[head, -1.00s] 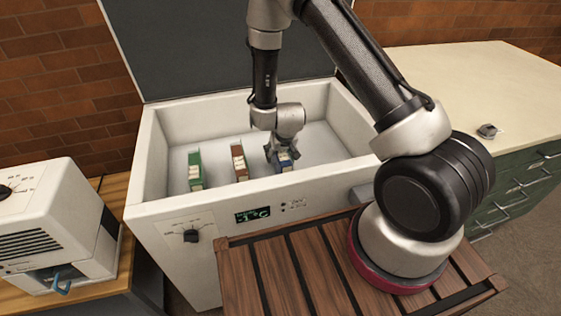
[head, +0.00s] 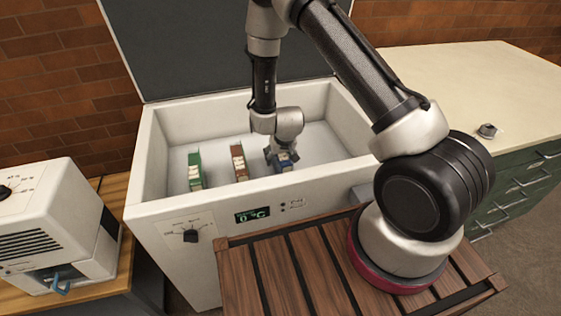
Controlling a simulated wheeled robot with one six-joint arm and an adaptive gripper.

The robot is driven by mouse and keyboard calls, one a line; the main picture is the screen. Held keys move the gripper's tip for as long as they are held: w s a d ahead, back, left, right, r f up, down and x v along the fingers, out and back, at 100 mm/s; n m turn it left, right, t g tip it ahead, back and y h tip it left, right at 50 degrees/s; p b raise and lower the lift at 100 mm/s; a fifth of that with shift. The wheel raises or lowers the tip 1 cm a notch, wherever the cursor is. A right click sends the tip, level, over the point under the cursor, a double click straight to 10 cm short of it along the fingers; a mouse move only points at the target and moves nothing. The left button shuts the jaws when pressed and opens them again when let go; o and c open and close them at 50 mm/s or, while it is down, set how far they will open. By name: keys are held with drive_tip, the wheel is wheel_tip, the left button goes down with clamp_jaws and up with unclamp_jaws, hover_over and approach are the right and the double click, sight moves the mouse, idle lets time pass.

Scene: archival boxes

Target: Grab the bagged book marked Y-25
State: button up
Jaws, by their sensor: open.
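Three bagged books stand in the white open chest: a green one (head: 195,171) at the left, a brown one (head: 239,162) in the middle and a blue one (head: 285,167) at the right. Their labels are too small to read, so I cannot tell which is marked Y-25. My gripper (head: 280,160) is low inside the chest at the blue book, with its fingers open around or right beside the book's top. The gripper partly hides the blue book.
The white chest (head: 150,190) has raised walls and an open dark lid (head: 190,50) behind. Its front display (head: 253,215) reads 0 °C. A white machine (head: 55,220) stands at left. A cream-topped cabinet (head: 450,85) at right carries a small metal object (head: 488,130). The chest floor right of the blue book is clear.

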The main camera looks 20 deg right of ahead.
drive_tip(key=shift+c, duration=0.4)
drive_tip(key=c, duration=1.4)
drive_tip(key=shift+r, duration=0.15)
